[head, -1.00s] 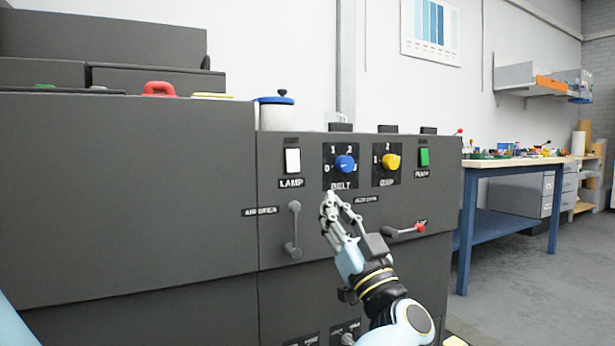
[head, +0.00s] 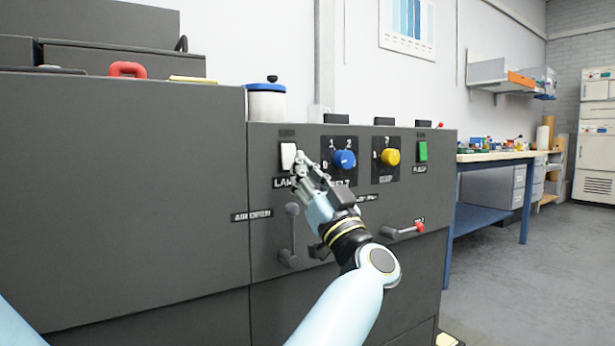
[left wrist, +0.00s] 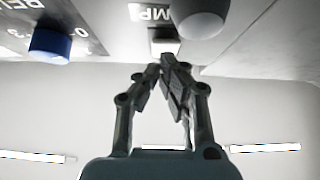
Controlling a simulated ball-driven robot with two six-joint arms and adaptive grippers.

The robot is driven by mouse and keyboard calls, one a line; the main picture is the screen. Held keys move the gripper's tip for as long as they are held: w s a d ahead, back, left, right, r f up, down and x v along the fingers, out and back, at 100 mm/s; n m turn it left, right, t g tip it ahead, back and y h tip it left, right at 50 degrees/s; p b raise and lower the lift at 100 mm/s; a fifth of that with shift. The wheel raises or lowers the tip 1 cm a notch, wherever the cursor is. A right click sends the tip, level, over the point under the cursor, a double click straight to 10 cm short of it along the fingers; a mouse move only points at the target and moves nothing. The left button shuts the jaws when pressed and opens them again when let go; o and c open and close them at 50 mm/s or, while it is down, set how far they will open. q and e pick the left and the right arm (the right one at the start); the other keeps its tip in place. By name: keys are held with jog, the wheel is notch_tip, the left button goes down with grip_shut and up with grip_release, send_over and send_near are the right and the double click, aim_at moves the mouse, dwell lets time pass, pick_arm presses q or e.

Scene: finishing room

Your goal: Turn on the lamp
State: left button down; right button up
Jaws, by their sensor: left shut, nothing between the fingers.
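The lamp switch (head: 288,156) is a white rocker on the dark panel, above a LAMP label (head: 282,183) that is partly covered by my fingers. My left gripper (head: 301,163) is shut and empty, its fingertips at the lower right of the switch in the head view. In the left wrist view the shut fingertips (left wrist: 160,66) point at the white switch (left wrist: 165,46), with the label's letters beyond it. I cannot tell whether they touch it, nor which way the rocker is tipped. My right gripper is not in view.
Right of the switch are a blue knob (head: 344,160), a yellow knob (head: 390,157) and a green switch (head: 422,151). A blue-lidded container (head: 266,102) stands on top.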

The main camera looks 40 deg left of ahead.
pick_arm(q)
jog(key=shift+w+a, duration=0.1)
jog(key=shift+a, duration=0.1)
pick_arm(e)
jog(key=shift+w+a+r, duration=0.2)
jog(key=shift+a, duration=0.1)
